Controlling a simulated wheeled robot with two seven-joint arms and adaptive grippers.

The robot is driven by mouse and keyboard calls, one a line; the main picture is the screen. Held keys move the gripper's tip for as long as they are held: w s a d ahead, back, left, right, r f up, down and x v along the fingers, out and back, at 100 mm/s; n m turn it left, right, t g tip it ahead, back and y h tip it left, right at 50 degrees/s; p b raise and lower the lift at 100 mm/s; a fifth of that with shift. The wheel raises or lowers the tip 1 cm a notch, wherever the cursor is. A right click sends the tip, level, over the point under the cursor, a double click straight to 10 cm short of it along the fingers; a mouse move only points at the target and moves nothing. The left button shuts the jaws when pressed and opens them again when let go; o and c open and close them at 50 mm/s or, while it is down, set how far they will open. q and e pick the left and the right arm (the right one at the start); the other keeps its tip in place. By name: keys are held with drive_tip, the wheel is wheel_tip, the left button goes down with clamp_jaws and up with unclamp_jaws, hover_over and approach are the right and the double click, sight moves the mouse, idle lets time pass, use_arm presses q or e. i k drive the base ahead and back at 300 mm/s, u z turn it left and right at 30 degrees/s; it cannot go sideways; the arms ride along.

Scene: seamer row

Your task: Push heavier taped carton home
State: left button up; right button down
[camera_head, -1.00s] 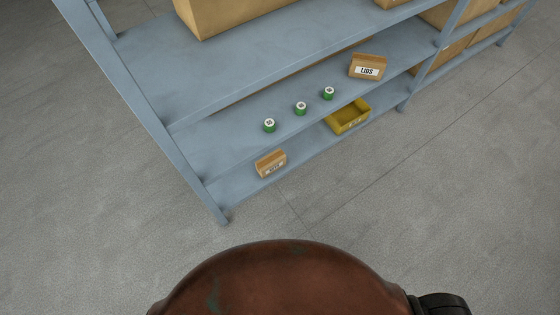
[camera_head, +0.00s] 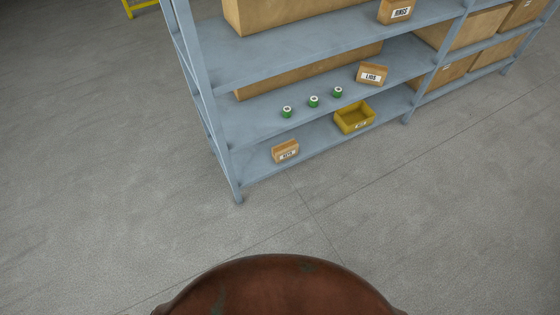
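Several cartons stand on a blue-grey shelf rack (camera_head: 300,52); I cannot tell which one is the heavier taped carton. A large brown carton (camera_head: 275,16) is on the upper shelf, and another long brown carton (camera_head: 300,73) lies at the back of the middle shelf. More brown cartons (camera_head: 480,28) fill the bay to the right. No tape can be made out on any of them. Neither of my grippers shows in the head view.
Small labelled boxes sit on the shelves: LIDS (camera_head: 372,75), one at the top (camera_head: 396,11) and one low down (camera_head: 285,151). Several green spools (camera_head: 313,102) stand on the middle shelf, above a yellow bin (camera_head: 354,118). The grey floor (camera_head: 420,210) before the rack is clear.

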sight(285, 150)
drive_tip(key=k, duration=0.1)
drive_tip(key=u, duration=1.65)
drive_tip(key=i, duration=4.3)
drive_tip(key=z, duration=3.6)
drive_tip(key=i, duration=0.55)
drive_tip(key=z, duration=0.1)
